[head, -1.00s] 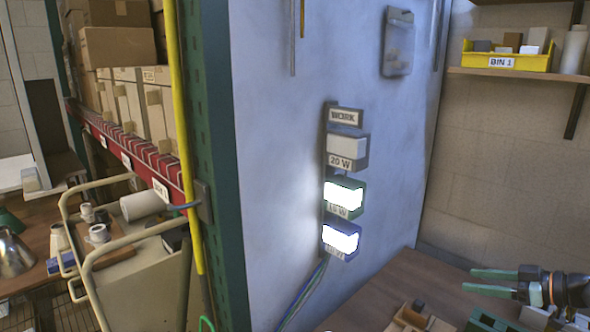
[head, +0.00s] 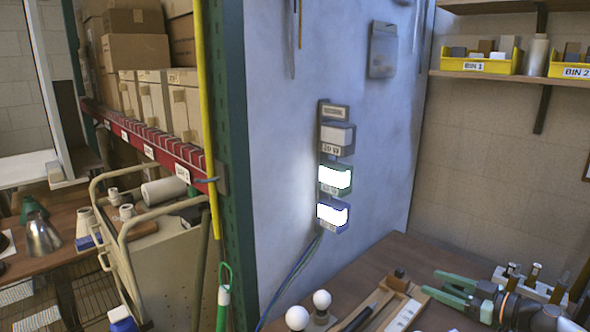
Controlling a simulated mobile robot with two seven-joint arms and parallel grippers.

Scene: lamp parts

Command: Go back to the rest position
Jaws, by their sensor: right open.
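My right gripper (head: 441,285) shows at the lower right in the head view, with its two green fingers spread apart and nothing between them. It is above the brown workbench (head: 378,262), pointing left. A wooden tray (head: 362,316) lies just left of the fingers. My left gripper is out of view.
A wall panel carries stacked lamp boxes, the lower two (head: 335,178) (head: 333,213) lit. A cart (head: 165,255) stands at the left before a shelf of cardboard boxes (head: 130,50). White bulbs (head: 297,317) stand at the bench's front. Yellow bins (head: 483,62) sit on a wall shelf.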

